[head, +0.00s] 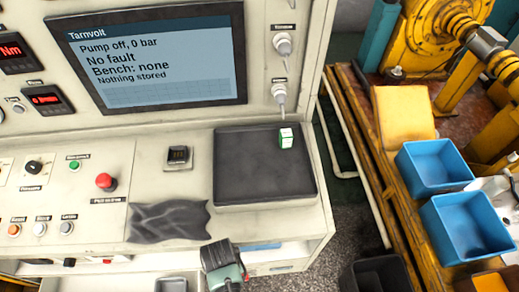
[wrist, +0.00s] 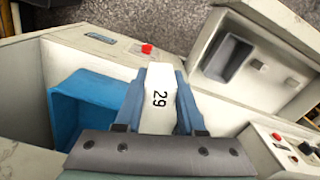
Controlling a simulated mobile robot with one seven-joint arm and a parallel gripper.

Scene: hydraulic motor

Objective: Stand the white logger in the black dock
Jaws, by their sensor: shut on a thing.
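The white logger (wrist: 160,98), marked "29", is in the wrist view. My gripper (wrist: 161,85) is shut on it, with one blue finger along each side. In the head view my gripper (head: 224,264) is low at the bench's front edge; the logger cannot be made out there. A small black unit (head: 178,156) on a pale plate stands on the bench top, left of the dark tray, well apart from my gripper. It may be the black dock, but its details are too small to be sure.
A dark square tray (head: 245,185) holds a small green-and-white box (head: 286,138). A crumpled grey cloth (head: 168,221) lies at the front edge. A red button (head: 105,182) rises at left. Blue bins (head: 436,166) stand off right. A blue bin (wrist: 88,108) is beside my gripper.

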